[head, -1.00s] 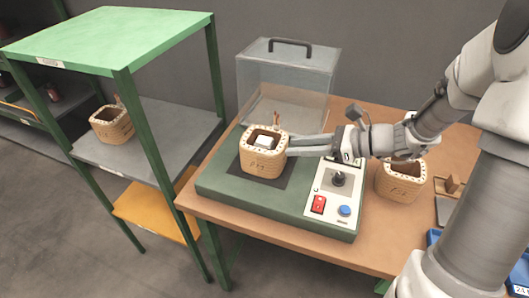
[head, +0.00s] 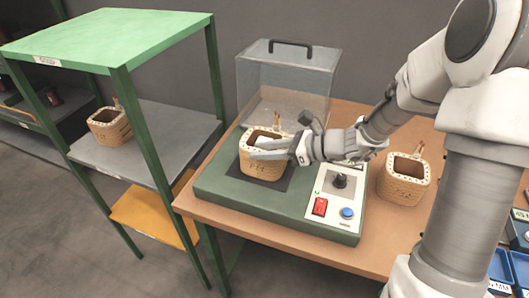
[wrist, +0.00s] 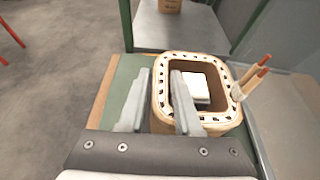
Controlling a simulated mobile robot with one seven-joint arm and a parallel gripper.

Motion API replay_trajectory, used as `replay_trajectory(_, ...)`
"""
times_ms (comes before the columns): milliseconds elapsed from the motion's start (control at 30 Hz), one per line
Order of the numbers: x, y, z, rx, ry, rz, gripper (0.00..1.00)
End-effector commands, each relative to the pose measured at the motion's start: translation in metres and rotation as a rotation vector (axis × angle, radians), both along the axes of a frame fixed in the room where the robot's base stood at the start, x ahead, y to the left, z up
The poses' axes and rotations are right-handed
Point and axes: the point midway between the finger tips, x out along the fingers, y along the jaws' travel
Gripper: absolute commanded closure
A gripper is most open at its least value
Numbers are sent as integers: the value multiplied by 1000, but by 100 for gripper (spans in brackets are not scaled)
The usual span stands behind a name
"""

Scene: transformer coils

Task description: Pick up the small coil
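A tan square coil (head: 262,166) with a hollow middle and copper leads stands upright on the dark pad of the green test unit. It also shows in the wrist view (wrist: 215,127), with a white block (wrist: 196,88) inside its opening. My gripper (head: 255,149) is at this coil. In the wrist view my gripper (wrist: 160,75) is open, with one finger outside the coil's left wall and the other over or inside its opening. Whether the fingers touch the wall I cannot tell. Another similar coil (head: 405,186) stands on the table to the right, and one (head: 110,128) on the shelf.
The green test unit (head: 270,218) has a control panel (head: 332,205) with a red switch, a blue button and a black knob. A clear hinged cover (head: 285,85) stands raised behind the coil. Blue trays (head: 515,265) sit at the right. The grey shelf (head: 150,150) has free room.

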Motion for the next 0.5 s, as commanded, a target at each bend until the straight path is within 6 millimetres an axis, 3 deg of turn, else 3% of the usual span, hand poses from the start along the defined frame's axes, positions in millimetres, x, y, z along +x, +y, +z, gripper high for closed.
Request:
replay_trajectory(33,0,0,0,0,0,0,68)
replay_trajectory(200,0,0,0,0,0,0,98)
replay_trajectory(500,0,-1,0,-1,0,0,100)
